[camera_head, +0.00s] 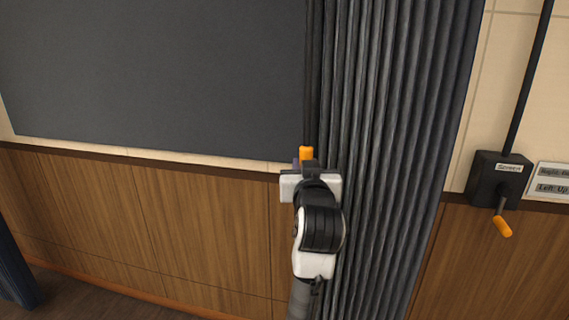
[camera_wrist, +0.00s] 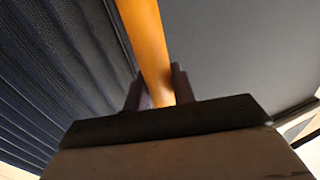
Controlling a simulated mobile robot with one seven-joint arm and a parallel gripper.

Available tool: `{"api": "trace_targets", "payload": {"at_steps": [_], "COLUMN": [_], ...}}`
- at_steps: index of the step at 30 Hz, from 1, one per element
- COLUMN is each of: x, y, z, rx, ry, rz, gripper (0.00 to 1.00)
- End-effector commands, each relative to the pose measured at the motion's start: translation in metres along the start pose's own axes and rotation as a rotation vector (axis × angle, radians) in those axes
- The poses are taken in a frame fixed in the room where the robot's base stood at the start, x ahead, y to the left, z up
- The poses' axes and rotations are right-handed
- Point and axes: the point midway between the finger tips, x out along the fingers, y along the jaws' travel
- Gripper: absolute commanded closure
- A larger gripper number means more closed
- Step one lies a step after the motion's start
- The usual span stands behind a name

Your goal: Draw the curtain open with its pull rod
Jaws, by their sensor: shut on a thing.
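The dark grey pleated curtain (camera_head: 395,130) hangs bunched in folds right of centre in the head view. It also fills the left side of the wrist view (camera_wrist: 55,75). The pull rod's orange handle (camera_head: 306,154) shows at the curtain's left edge, just above my gripper (camera_head: 306,164). In the wrist view the orange handle (camera_wrist: 148,45) runs up between the two fingers of my gripper (camera_wrist: 160,90), which is shut on it. The handle's lower end is hidden by the gripper and arm.
A dark panel (camera_head: 150,75) covers the wall on the left, above wood panelling (camera_head: 150,220). On the right wall is a black box labelled Screen (camera_head: 498,178) with an orange crank (camera_head: 502,226), beside a small sign (camera_head: 553,182). Another dark curtain edge (camera_head: 14,265) shows at lower left.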

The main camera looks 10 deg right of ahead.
Motion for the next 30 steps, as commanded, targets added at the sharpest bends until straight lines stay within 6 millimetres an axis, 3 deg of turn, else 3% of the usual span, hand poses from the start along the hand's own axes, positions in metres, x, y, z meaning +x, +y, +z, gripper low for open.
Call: {"api": "trace_targets", "payload": {"at_steps": [14, 15, 19, 30], "x": [-0.0015, -0.0015, -0.0015, -0.0070], "y": [0.0076, 0.0076, 0.0073, 0.0071], "z": [0.0009, 0.0008, 0.0006, 0.0004], "rx": [0.001, 0.001, 0.001, 0.001], "ry": [-0.002, -0.002, -0.002, 0.001], "rz": [0.002, 0.002, 0.001, 0.001], "gripper": [1.00, 0.71, 0.54, 0.54]}}
